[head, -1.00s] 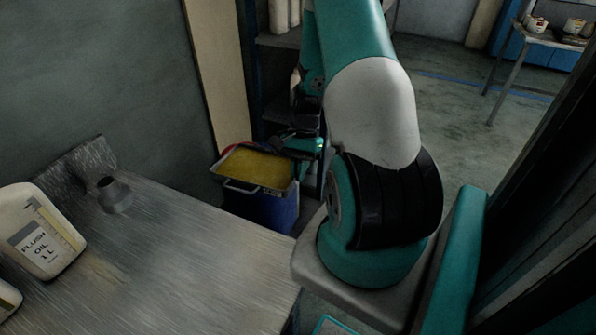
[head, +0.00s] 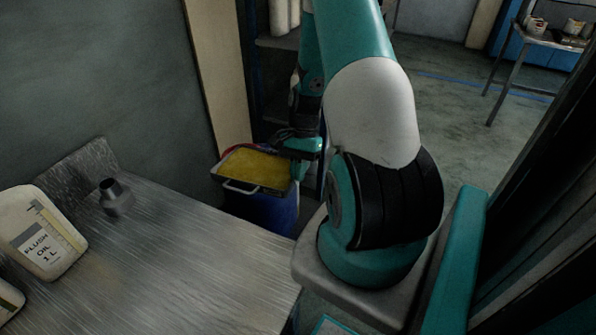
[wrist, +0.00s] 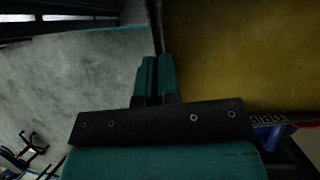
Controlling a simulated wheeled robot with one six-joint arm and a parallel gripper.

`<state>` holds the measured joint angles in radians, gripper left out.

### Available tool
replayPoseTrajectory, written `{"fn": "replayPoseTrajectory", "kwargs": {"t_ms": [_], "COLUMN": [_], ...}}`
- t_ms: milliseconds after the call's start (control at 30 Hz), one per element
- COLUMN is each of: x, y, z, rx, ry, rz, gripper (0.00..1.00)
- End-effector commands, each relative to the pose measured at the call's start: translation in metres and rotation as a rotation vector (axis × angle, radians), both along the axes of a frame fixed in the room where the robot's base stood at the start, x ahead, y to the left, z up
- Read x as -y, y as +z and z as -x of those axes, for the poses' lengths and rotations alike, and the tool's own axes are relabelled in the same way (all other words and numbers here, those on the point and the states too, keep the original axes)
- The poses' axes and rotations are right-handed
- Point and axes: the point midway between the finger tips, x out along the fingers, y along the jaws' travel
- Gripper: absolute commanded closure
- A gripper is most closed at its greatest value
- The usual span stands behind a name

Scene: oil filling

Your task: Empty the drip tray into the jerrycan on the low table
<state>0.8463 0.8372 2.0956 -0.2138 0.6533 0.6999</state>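The drip tray (head: 256,170) is a shallow metal pan filled with yellow-brown oil, with a bar handle on its near side. It looks level, just above a blue drum (head: 262,210). My gripper (head: 305,146) is at the tray's far right side. In the wrist view my gripper (wrist: 155,78) has its two teal fingers close together at the tray's edge, and the tray (wrist: 235,55) fills the upper right. The fingers appear closed on its rim or handle; the exact contact is hidden. I can make out no jerrycan or low table for certain.
A metal bench (head: 180,265) fills the lower left, holding a white flush oil container (head: 42,235) and a small grey funnel-like piece (head: 115,197). A wall stands behind it. A table with small containers (head: 545,35) is at the far right. Open floor (head: 455,120) lies between.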

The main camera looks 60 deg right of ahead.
Motion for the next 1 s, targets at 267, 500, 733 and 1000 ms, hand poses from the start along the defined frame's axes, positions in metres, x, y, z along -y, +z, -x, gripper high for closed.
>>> {"fn": "replayPoseTrajectory", "kwargs": {"t_ms": [267,500,733,1000], "x": [0.001,0.002,0.002,0.002], "y": [0.012,0.019,0.025,0.027], "z": [-0.002,-0.003,-0.005,-0.005], "rx": [-0.033,-0.065,-0.089,-0.102], "ry": [0.002,0.001,0.001,0.001], "rz": [-0.016,-0.031,-0.043,-0.048], "gripper": [1.0,1.0,1.0,1.0]}}
